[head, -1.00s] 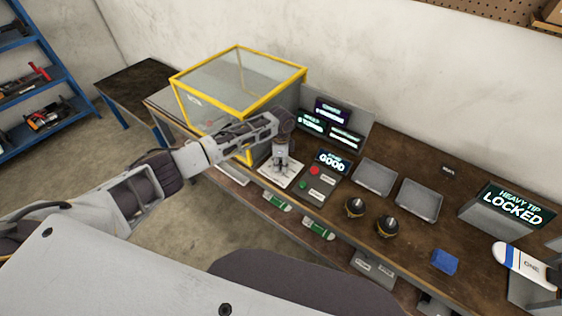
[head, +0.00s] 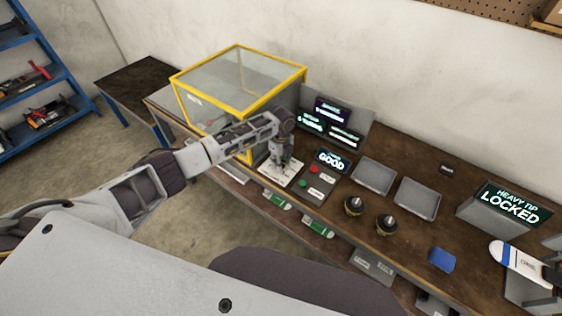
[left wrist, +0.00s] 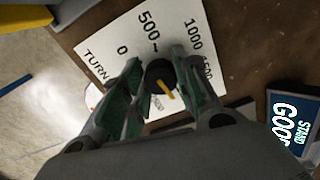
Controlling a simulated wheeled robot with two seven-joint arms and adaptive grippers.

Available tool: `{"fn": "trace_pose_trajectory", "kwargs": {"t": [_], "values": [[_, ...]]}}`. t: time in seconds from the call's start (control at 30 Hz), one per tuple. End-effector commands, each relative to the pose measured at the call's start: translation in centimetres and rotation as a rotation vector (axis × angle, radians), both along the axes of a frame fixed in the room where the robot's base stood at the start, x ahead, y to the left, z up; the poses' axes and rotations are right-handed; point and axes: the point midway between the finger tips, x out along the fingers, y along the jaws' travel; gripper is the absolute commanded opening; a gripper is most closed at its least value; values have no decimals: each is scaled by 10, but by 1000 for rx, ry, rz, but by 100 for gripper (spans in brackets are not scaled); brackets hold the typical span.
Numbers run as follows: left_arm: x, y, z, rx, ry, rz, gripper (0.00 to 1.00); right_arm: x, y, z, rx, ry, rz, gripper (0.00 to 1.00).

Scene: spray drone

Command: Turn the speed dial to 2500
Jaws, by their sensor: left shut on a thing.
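The speed dial is a black knob with a yellow pointer (left wrist: 160,75), on a white plate (left wrist: 100,45) printed with 0, 500, 1000 and 1500. In the left wrist view the pointer aims down and right, away from 500; the marks there are hidden by my fingers. My left gripper (left wrist: 158,85) is shut on the knob, one finger on each side. In the head view the left gripper (head: 281,163) points down over the white plate (head: 277,177), hiding the knob.
A yellow-framed clear box (head: 240,80) stands behind my left arm. Right of the plate are a button panel (head: 318,183), a "GOOD" display (head: 331,160), and two grey trays (head: 373,177). Small dark displays (head: 331,110) stand behind.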

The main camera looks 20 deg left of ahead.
Motion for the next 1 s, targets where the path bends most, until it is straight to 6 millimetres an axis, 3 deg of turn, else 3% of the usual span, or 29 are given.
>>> {"fn": "trace_pose_trajectory", "kwargs": {"t": [1.0], "values": [[1,-2,1,-1,-2,-708,6,0,-1,-7,-1,0,1,40]]}}
